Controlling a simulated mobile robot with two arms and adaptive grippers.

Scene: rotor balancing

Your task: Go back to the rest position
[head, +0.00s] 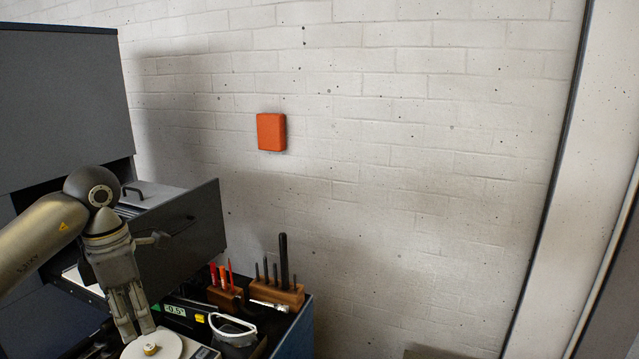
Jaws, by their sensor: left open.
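My left gripper (134,325) comes in from the left and points down, with its fingertips just above or beside a white round disc (166,347) at the bottom of the view. A small brass-coloured piece (151,349) sits on the middle of the disc. The jaws are open, and I see nothing held between them. I cannot tell whether a fingertip touches the disc. My right gripper is not in view.
A dark grey cabinet has an open drawer (182,236) close behind my left gripper. On the bench stand wooden tool blocks (277,292) with upright tools, and safety glasses (232,330) lie in front. An orange box (271,132) hangs on the white brick wall (420,180).

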